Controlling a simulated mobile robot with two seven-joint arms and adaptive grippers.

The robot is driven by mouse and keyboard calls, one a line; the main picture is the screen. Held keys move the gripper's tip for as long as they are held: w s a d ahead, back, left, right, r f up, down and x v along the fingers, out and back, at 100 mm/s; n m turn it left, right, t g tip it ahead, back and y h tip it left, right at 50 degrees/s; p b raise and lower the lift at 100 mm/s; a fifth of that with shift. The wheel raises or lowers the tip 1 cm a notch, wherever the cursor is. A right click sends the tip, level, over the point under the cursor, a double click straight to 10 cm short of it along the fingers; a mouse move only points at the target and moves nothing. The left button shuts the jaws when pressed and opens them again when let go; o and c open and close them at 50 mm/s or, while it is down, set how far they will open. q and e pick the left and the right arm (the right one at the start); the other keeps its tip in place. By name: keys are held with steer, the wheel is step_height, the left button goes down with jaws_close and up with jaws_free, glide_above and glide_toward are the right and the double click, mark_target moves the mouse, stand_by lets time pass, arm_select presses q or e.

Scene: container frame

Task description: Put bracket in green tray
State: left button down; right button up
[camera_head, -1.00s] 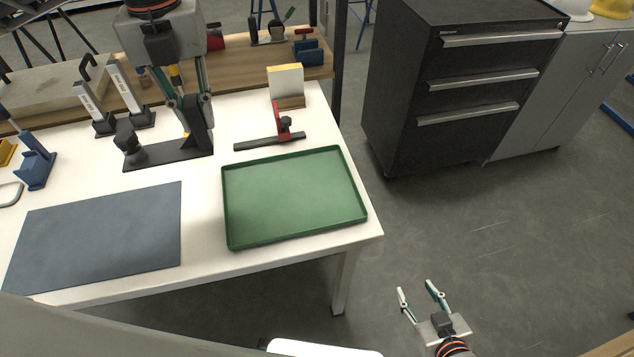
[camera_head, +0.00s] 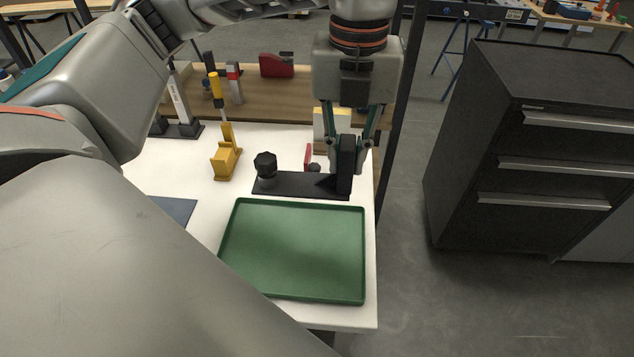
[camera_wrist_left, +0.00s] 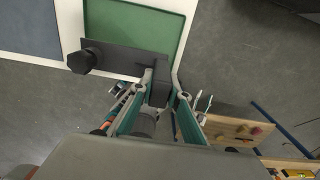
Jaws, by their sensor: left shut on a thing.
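The bracket (camera_head: 291,184) is black, with a long flat base, an upright block at its right end and a round knob at its left end. My left gripper (camera_head: 347,155) is shut on the upright block from above. The green tray (camera_head: 300,245) is empty and lies near the table's right front corner. The bracket is just behind the tray's back edge in the head view; its height above the table is hard to tell. In the left wrist view the bracket (camera_wrist_left: 120,57) overlaps the edge of the green tray (camera_wrist_left: 140,18). My right gripper is not in view.
A red tool (camera_head: 308,154) is partly hidden behind the bracket. A yellow stand (camera_head: 225,162) is to the left. A blue-grey mat (camera_head: 176,210) is mostly hidden by my arm. A dark drawer cabinet (camera_head: 520,150) stands across the floor to the right.

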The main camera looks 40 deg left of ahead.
mark_target(346, 191)
arm_select(q)
steer(key=shift+d+f, duration=0.1)
steer(key=shift+d, duration=0.05)
step_height(346, 191, down, 20)
steer(key=shift+r+b, duration=0.15)
steer(key=shift+b, duration=0.15)
stand_by(0.4)
steer(key=c, duration=1.9)
jaws_free()
step_height(346, 191, up, 12)
